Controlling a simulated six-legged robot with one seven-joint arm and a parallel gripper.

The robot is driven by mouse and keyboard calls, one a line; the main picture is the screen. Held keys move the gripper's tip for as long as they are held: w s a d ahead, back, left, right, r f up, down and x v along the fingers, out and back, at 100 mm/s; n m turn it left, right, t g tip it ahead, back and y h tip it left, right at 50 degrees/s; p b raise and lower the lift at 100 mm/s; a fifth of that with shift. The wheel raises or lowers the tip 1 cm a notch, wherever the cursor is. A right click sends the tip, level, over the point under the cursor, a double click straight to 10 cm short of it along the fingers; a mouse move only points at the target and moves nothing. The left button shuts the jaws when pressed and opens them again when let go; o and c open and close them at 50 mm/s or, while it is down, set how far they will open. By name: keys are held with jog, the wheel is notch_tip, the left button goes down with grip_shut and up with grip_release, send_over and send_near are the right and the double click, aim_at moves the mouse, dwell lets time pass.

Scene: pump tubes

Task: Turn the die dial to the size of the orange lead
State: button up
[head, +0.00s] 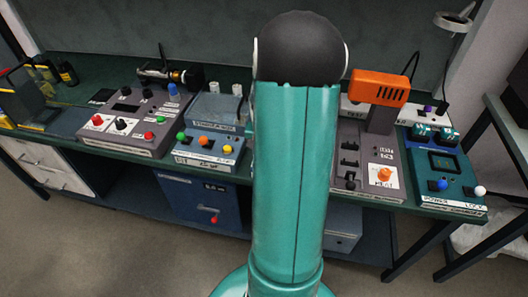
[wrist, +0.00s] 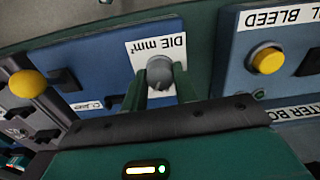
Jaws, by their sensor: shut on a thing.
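The die dial (wrist: 159,72) is a small grey round knob on a blue panel in the wrist view. A white label (wrist: 172,47) reading "DIE mm²" sits by it, upside down in this picture. My gripper (wrist: 160,84) has its two green fingers on either side of the dial and is shut on it. The numbers around the dial and its pointer cannot be made out. In the head view my own arm covers the middle of the bench and hides the dial and my gripper. I cannot pick out an orange lead in either view.
In the wrist view a yellow ball knob (wrist: 27,83) stands left of the dial, and a yellow button (wrist: 266,60) on a box marked "BLEED" is at right. The head view shows a grey control box (head: 125,125), an orange device (head: 379,87) and a teal box (head: 447,180).

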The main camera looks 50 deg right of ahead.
jog(key=shift+m, duration=1.4)
jog(key=o, duration=1)
jog(key=shift+c, duration=0.2)
jog(key=shift+r, duration=0.1)
notch_tip(320, 180, up, 14)
